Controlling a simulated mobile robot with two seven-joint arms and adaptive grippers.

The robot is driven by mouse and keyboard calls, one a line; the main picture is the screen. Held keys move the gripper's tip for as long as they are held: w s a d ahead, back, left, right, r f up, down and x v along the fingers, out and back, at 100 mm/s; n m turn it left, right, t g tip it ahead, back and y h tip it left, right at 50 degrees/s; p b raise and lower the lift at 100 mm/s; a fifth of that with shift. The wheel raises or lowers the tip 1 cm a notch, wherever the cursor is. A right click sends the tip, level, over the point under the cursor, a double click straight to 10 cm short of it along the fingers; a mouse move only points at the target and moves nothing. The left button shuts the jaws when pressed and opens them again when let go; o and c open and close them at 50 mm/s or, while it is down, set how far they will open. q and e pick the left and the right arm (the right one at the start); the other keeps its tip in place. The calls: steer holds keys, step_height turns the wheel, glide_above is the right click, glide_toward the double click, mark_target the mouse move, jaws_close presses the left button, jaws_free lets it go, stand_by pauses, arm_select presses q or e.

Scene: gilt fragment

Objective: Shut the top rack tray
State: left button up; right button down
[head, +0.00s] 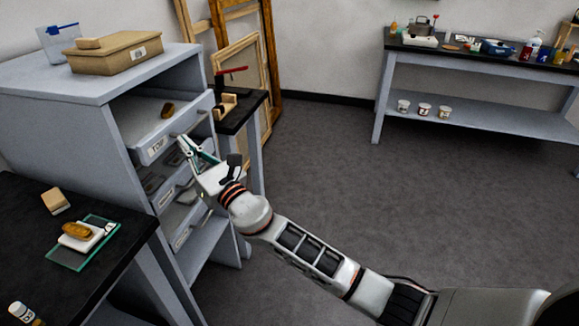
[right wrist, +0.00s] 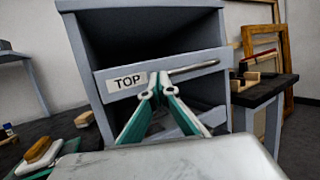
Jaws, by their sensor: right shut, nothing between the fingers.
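The top rack tray (head: 142,114), labelled TOP, is pulled out of the grey rack (head: 95,82). A small brown piece (head: 167,110) lies in it. In the right wrist view the tray front (right wrist: 112,86) faces me, with a metal bar handle (right wrist: 195,68) to the right of the label. My right gripper (head: 182,141) is shut and empty, with its tips at the tray front. In the right wrist view its tips (right wrist: 155,84) overlap the tray front near the handle's left end; I cannot tell whether they touch. My left gripper is not in view.
Lower trays (head: 172,192) sit under the top one, partly behind my right gripper. A cardboard box (head: 115,55) stands on the rack. A black table (head: 25,215) is at the left, a small dark stand (head: 243,112) beyond the rack. Open floor (head: 320,170) lies right.

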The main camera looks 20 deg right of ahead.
mark_target(169, 137)
steer(key=w+a, duration=0.1)
steer(key=a, duration=0.1)
steer(key=shift+w+a+f+b, duration=0.15)
steer(key=shift+w+a+b, duration=0.15)
steer(key=shift+w+b, duration=0.1)
steer(key=shift+w+a, duration=0.15)
steer(key=shift+r, duration=0.2)
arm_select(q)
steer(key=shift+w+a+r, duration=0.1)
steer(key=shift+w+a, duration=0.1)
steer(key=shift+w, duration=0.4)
